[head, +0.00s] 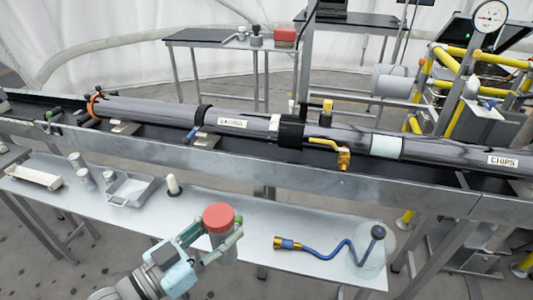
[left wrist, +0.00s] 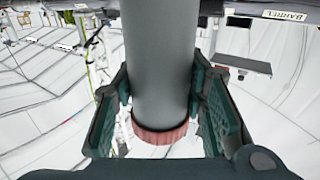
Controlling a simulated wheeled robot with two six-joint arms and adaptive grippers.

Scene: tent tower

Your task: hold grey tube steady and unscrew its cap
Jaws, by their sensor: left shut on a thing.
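The grey tube (head: 222,241) is upright at the front middle of the head view, with its wide red cap (head: 218,215) on top. My left gripper (head: 216,244) is shut around the tube, just below the cap. In the left wrist view the grey tube (left wrist: 160,60) runs between the two green fingers, and the red cap (left wrist: 158,133) shows at its lower end in that picture. Whether the tube's bottom touches anything is hidden. My right gripper is not in view.
A white bench (head: 240,212) bears a grey tray (head: 132,190), several small grey containers, a blue hose (head: 335,252) and a clear flask (head: 365,262). Behind it, a long dark tube assembly (head: 250,123) lies along a metal rail.

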